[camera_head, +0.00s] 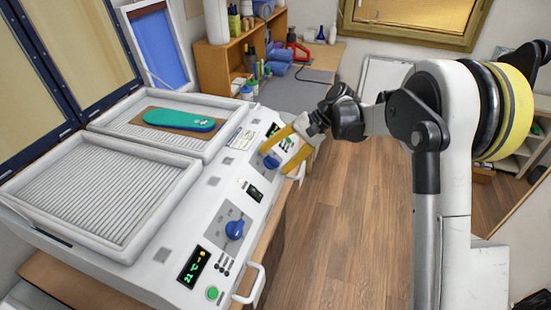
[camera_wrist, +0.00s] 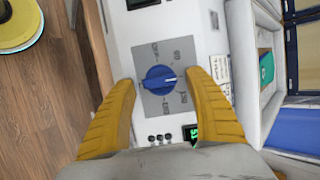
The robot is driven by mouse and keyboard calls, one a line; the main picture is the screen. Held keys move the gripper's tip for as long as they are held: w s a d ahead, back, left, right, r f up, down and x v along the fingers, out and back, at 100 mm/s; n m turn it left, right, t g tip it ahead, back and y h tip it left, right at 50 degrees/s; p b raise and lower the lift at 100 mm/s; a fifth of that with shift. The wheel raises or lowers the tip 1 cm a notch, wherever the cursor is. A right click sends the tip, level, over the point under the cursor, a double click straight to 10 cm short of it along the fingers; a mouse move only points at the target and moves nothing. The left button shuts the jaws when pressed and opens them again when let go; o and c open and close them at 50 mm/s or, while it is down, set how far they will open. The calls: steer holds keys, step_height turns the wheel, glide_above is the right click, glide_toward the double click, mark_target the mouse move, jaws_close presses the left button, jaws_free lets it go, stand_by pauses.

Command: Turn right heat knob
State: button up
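The far blue heat knob (camera_head: 271,161) sits on a grey dial plate on the white machine's sloped front panel. My gripper (camera_head: 275,160) is open over this knob in the head view. Gaps show between the knob and both fingertips in the wrist view. A second blue knob (camera_head: 235,229) sits nearer on the same panel, away from my gripper.
The white machine (camera_head: 178,258) has two ribbed trays; a teal insole (camera_head: 180,119) lies on a brown board in the far one. Lit green displays (camera_head: 193,268) and buttons flank the knobs. A white handle (camera_head: 250,284) sticks out at the front edge. Wooden floor is clear to the right.

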steer(key=v, duration=1.2)
